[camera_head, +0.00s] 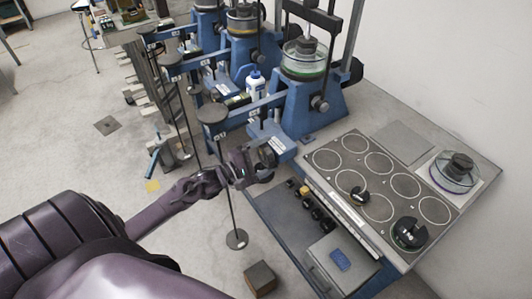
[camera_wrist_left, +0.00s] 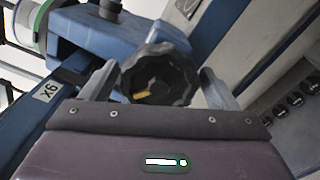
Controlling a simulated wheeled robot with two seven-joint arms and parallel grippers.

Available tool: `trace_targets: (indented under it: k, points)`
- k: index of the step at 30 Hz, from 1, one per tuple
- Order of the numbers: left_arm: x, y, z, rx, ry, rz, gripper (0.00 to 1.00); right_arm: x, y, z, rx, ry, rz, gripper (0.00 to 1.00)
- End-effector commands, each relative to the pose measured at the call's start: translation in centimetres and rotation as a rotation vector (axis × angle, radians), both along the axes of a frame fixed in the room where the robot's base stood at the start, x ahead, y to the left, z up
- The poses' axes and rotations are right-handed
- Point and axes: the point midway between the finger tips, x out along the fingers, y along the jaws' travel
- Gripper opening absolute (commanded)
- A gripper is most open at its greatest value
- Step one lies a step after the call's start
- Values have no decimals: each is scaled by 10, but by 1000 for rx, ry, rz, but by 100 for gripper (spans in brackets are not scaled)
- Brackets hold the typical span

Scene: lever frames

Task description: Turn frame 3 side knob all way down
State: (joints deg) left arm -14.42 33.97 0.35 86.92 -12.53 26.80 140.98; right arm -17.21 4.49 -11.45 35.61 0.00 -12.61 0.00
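Three blue lever frames stand in a row; their number labels are too small to read. The nearest frame (camera_head: 309,105) has a glass dish with dark weights on top and a long arm reaching left. Its dark side knob (camera_head: 267,156) is low at the front, partly hidden by my left gripper (camera_head: 257,163). In the left wrist view the faceted black knob (camera_wrist_left: 157,78) carries a yellow mark at its lower left. My left gripper (camera_wrist_left: 160,78) is open, one finger on each side of the knob, with seemingly narrow gaps. My right gripper is not in view.
A grey panel with ringed circles (camera_head: 382,178) and black weights lies right of the knob. A grey box (camera_head: 343,261) and several small knobs sit below it. A rod with a round disc (camera_head: 236,239) hangs left of the bench. A white bottle (camera_head: 255,83) stands behind.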

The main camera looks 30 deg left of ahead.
Motion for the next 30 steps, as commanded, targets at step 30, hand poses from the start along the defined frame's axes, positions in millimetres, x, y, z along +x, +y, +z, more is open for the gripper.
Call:
trace_targets:
  k: [30]
  points:
    - [-56,23,0,1,-2,-1,82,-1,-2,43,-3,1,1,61]
